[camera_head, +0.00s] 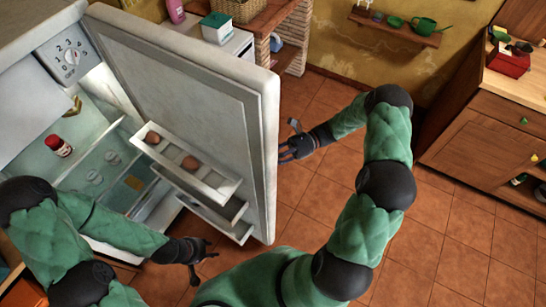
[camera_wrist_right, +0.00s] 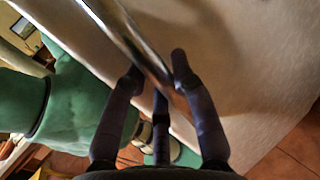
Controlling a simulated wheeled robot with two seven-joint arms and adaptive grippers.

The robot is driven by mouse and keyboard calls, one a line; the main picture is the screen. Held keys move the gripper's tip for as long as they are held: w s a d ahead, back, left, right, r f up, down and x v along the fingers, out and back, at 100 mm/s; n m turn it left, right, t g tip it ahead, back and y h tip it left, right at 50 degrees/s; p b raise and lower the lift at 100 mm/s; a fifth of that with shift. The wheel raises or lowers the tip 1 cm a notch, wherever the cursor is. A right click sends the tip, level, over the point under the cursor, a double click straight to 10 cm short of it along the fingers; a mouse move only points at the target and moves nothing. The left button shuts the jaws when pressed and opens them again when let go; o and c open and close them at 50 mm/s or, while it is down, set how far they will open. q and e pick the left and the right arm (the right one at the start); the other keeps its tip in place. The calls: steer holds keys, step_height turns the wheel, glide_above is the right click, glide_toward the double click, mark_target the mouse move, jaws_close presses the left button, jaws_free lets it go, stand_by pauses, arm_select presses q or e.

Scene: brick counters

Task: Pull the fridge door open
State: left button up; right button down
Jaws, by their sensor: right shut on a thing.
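The white fridge door (camera_head: 215,75) stands wide open, its inner side with shelf bins facing the head camera. The fridge interior (camera_head: 95,150) is exposed at left. My right gripper (camera_head: 284,152) is at the door's outer side, near its free edge. In the right wrist view, the shiny metal door handle (camera_wrist_right: 130,35) passes between the fingers of my right gripper (camera_wrist_right: 160,85), which is shut on it. My left gripper (camera_head: 205,262) is open and empty, low in front of the fridge, below the door bins.
Eggs (camera_head: 172,150) sit in the upper door bin, and a red-lidded jar (camera_head: 58,146) is inside the fridge. A shelf unit (camera_head: 240,42) stands behind the door. A wooden cabinet (camera_head: 475,135) stands at right. The tiled floor (camera_head: 440,240) between is clear.

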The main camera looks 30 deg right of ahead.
steer(key=shift+s, duration=0.15)
steer(key=c, duration=1.4)
jaws_free()
steer(key=o, duration=0.4)
steer(key=shift+d, duration=0.15)
steer(key=shift+s, duration=0.1)
steer(key=d, duration=1.2)
steer(key=shift+w, duration=0.35)
